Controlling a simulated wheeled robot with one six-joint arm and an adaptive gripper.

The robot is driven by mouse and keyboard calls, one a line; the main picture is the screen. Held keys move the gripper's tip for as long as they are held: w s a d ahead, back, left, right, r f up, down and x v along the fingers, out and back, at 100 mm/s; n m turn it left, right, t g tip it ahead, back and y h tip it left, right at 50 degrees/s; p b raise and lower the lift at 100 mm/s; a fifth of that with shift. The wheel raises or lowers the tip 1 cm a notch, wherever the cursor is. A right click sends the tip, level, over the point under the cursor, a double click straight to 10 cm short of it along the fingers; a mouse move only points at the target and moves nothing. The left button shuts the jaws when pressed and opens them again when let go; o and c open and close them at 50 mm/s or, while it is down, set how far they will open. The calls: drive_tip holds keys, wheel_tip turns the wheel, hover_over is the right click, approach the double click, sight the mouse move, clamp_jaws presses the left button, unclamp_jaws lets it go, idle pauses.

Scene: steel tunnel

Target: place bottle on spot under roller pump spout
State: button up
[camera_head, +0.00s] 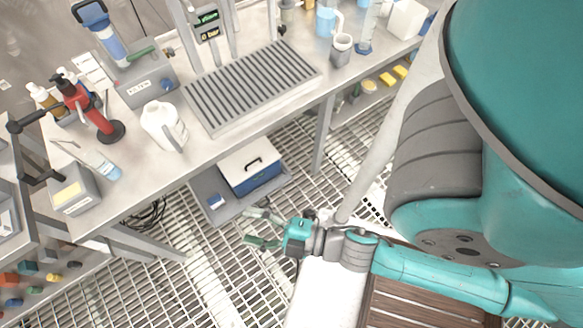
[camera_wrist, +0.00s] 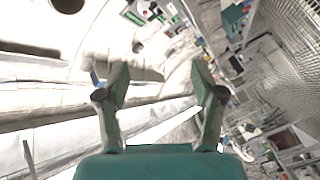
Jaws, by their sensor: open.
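A white bottle with a handle (camera_head: 163,126) stands upright on the steel bench, left of a ribbed grey drip tray (camera_head: 250,88). A grey box with a dial (camera_head: 147,82) sits behind the bottle, with a blue-topped upright unit (camera_head: 103,38) beside it. I cannot tell for sure which device is the roller pump, and no spout or marked spot is clear. My gripper (camera_head: 254,228) is open and empty, out in front of the bench and apart from the bottle. In the wrist view its two fingers (camera_wrist: 160,82) are spread with nothing between them.
A red device on a black base (camera_head: 85,105) and a small grey box (camera_head: 72,190) stand at the bench's left. A grey cup (camera_head: 341,48) is right of the tray. The floor is metal grating.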

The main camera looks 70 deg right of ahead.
drive_tip(key=s+d+r+m+g+h, duration=0.1)
drive_tip(key=s+d+m+g, duration=0.1)
drive_tip(key=s+m, duration=0.8)
drive_tip(key=shift+s+r+m+g+h, duration=0.2)
drive_tip(key=shift+s+m+g+h, duration=0.15)
drive_tip(key=shift+m, duration=0.35)
